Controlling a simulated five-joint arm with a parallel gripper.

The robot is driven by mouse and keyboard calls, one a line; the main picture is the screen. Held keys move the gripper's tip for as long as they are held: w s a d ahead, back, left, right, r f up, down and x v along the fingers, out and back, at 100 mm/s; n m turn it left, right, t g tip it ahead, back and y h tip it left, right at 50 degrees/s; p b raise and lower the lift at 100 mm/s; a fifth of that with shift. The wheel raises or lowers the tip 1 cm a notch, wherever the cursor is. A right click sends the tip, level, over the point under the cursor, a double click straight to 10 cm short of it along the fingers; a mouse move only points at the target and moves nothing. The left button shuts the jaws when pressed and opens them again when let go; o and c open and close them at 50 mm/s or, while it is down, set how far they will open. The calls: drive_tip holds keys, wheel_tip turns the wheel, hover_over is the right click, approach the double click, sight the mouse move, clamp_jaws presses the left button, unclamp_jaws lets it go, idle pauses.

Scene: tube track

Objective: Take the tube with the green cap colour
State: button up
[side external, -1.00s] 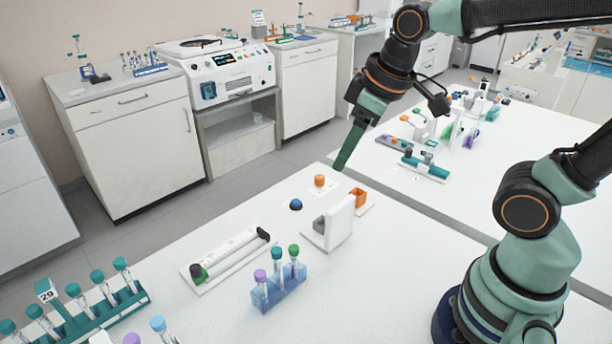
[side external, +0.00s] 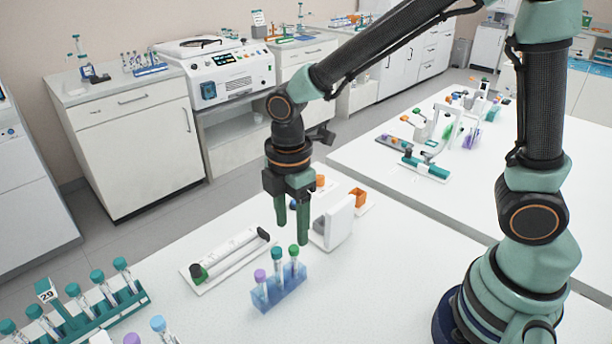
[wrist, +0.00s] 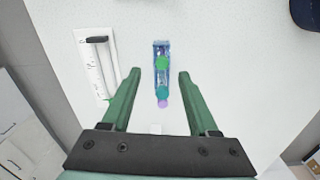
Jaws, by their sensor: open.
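The tube with the green cap (side external: 293,251) stands upright in a small blue rack (side external: 278,289), at the right end of a row with a teal-capped tube (side external: 278,254) and a purple-capped tube (side external: 260,276). In the wrist view the green cap (wrist: 162,63) is at the far end of the rack, nearly centred between the fingers. My gripper (side external: 292,232) is open and empty, pointing down above the table, with its fingertips above and a little behind the rack in the side view. It also shows in the wrist view (wrist: 159,72), with the rack between its two green fingers.
A white tray with a clear tube and dark ends (side external: 230,258) lies left of the rack. A white stand (side external: 338,222) is close behind the rack, right of my gripper. A teal rack of several tubes (side external: 90,310) is at the front left.

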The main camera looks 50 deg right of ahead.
sight(294, 248)
drive_tip(key=shift+s+f, duration=0.15)
drive_tip(key=shift+f, duration=3.4)
clamp_jaws()
